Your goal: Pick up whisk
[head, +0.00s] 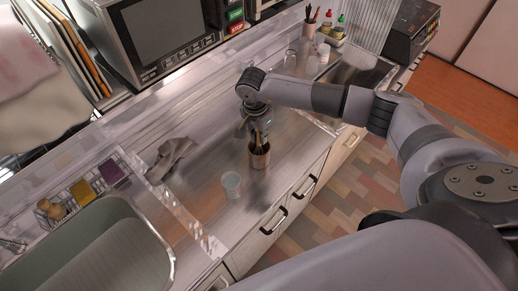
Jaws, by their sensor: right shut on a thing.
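A brown utensil holder (260,158) stands upright on the steel counter, with thin utensils rising from its mouth. My right gripper (257,126) points down just above the holder and is shut on the handle of a slim utensil, taken to be the whisk (258,137). Its lower part is hidden inside the holder, so its wires cannot be made out. My left gripper is not in view.
A pale cup (231,184) stands front left of the holder. A crumpled grey cloth (171,156) lies to the left. A sink (105,250) is at lower left, with a wire rack (78,200) beside it. A microwave (160,35) stands behind. Glasses (291,60) stand at the back right.

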